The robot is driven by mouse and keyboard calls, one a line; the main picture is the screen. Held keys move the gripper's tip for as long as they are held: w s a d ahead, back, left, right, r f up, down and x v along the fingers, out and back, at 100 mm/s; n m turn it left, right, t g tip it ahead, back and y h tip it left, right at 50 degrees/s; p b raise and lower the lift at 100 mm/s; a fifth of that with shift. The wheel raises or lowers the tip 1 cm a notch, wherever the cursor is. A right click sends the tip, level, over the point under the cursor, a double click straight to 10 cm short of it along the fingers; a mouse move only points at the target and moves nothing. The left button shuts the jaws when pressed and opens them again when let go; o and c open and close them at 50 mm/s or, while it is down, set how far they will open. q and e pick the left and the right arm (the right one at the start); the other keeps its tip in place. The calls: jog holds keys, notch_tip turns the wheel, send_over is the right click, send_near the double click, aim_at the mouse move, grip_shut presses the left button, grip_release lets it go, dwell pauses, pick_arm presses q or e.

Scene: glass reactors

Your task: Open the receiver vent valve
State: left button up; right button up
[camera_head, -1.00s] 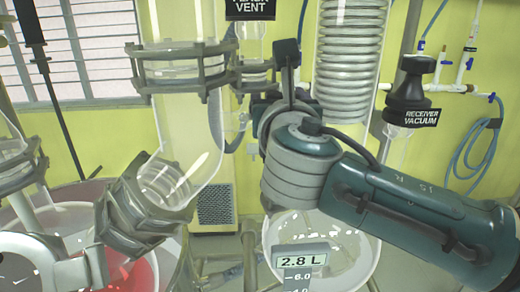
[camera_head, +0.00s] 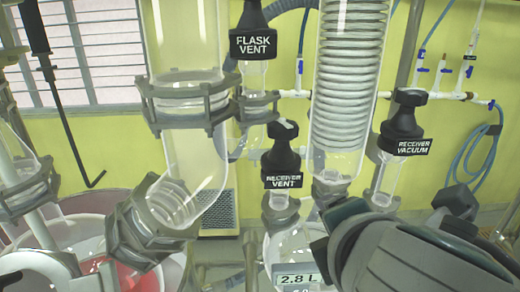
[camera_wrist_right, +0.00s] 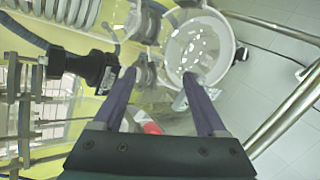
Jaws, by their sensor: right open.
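The receiver vent valve (camera_head: 282,158) is a black knob with a "RECEIVER VENT" label, upright on a short glass neck above the receiver, in the middle of the head view. Whether it is open does not show. My right arm is low at the right of the head view, and its fingers cannot be made out there. In the right wrist view my right gripper (camera_wrist_right: 158,77) is open and empty. A black valve knob (camera_wrist_right: 92,67) lies just left of its left finger; its label is unreadable, so I cannot tell which valve it is. My left gripper is not in view.
The flask vent valve (camera_head: 253,40) stands above and left of the receiver vent. The receiver vacuum valve (camera_head: 402,125) and a coiled glass condenser (camera_head: 346,80) stand to its right. A clamped glass tube (camera_head: 188,95) is on the left. Glassware crowds the space closely.

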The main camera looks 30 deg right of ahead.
jog(key=s+a+f+m+g+y+p, duration=0.1)
jog(key=s+a+m+g+y, duration=0.3)
jog(key=s+a+m+y, duration=0.3)
jog(key=s+a+m, duration=0.1)
jog(key=s+m, duration=0.4)
jog(key=m, duration=0.1)
jog(key=shift+g, duration=0.3)
jog(key=shift+f, duration=0.1)
